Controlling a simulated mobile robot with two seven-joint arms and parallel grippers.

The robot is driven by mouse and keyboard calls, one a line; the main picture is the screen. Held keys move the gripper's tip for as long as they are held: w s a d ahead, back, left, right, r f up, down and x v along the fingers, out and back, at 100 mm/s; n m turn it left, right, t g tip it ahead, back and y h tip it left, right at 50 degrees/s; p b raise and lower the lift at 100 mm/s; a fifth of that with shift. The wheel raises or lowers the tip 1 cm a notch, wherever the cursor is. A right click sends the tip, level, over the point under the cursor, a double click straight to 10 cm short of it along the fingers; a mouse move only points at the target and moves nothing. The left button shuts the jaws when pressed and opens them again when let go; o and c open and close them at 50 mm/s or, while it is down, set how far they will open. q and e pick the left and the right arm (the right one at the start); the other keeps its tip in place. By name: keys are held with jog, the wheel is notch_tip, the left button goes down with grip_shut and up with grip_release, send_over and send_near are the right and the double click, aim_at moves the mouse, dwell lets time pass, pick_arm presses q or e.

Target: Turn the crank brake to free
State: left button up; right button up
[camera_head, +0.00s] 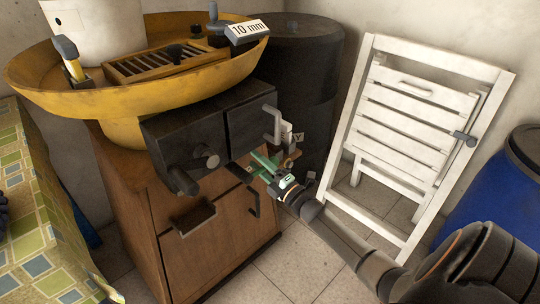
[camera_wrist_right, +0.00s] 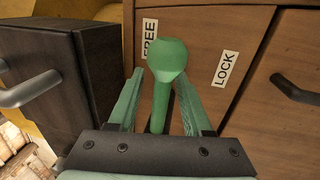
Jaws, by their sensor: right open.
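The brake lever (camera_wrist_right: 167,62) is green with a rounded knob and shows in the right wrist view, in front of the wooden cabinet face. The white FREE label (camera_wrist_right: 149,38) is at upper left of the knob, and the LOCK label (camera_wrist_right: 226,68) is to its right. The knob looks closer to FREE. My right gripper (camera_wrist_right: 160,88) is open, with one finger on each side of the lever. I cannot tell whether either finger touches it. In the head view my right gripper (camera_head: 268,165) is at the cabinet's right side. My left gripper is not in view.
The wooden cabinet (camera_head: 215,245) carries dark drawer boxes (camera_head: 187,140) and a yellow basin (camera_head: 120,95). A dark handle (camera_wrist_right: 30,88) is left of the gripper in the wrist view. A black barrel (camera_head: 305,80) and a white folding chair (camera_head: 350,120) stand behind.

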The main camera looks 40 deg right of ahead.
jog(key=p+v, duration=0.2)
jog(key=v, duration=1)
jog(key=shift+w, duration=0.1)
